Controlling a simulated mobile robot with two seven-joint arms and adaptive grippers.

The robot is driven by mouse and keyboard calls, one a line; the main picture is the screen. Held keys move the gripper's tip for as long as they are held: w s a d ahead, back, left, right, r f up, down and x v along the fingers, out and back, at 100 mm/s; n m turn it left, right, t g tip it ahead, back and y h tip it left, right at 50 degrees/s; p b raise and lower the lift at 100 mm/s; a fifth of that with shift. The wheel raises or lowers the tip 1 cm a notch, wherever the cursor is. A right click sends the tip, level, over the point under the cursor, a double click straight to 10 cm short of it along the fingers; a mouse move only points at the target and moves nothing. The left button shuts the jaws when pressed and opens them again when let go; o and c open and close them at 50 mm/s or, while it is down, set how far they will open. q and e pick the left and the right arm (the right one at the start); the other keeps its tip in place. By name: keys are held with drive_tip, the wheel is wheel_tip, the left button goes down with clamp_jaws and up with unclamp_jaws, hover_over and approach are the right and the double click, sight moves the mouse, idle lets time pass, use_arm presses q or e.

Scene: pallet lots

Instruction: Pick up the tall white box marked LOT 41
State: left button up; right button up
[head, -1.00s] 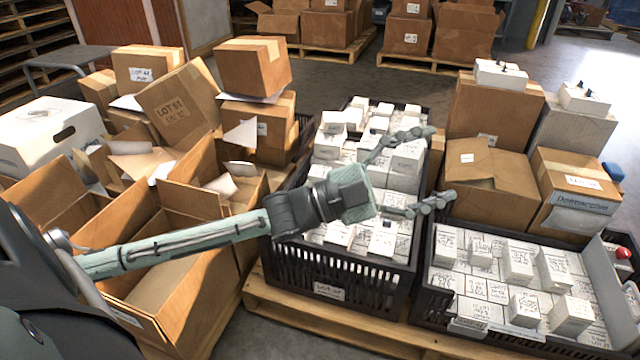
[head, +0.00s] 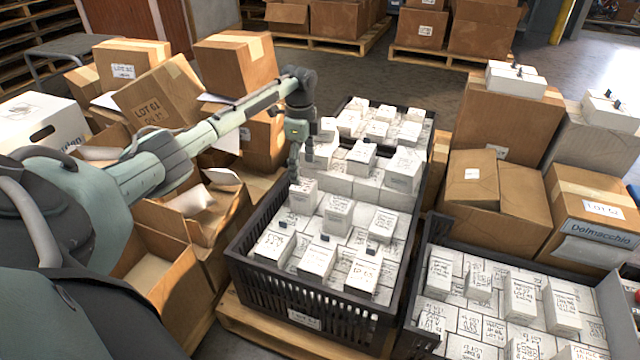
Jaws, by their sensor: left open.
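Several white boxes with handwritten black marks stand in a black slatted crate (head: 300,299). The marks are too small to read surely, so I cannot tell which box is LOT 41. My left gripper (head: 301,168) points down over the crate's left side, its fingers apart with nothing seen between them. A small upright white box (head: 303,197) stands just below its fingertips; I cannot tell whether they touch. Another upright white box (head: 337,217) stands to its right. My right gripper is out of view.
A second black crate (head: 408,318) of white boxes stands at the right. Open brown cartons (head: 185,262) crowd the left, with a tilted LOT 61 carton (head: 160,100) above. Stacked brown cartons (head: 505,125) stand at the right back. Bare floor shows behind the crate.

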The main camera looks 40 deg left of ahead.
sight(303, 184)
use_arm(q)
drive_tip(key=shift+w+d+f, duration=0.1)
drive_tip(key=shift+w+f, duration=0.1)
drive_tip(key=shift+f, duration=0.35)
drive_tip(key=f+b, duration=0.1)
drive_tip(key=f, duration=0.2)
drive_tip(key=f+b, duration=0.2)
drive_tip(key=f, duration=0.1)
drive_tip(key=shift+s+a+f, duration=0.2)
drive_tip(key=shift+f, duration=0.15)
drive_tip(key=shift+c, duration=0.6)
drive_tip(key=shift+r, duration=0.1)
drive_tip(key=c, duration=1.5)
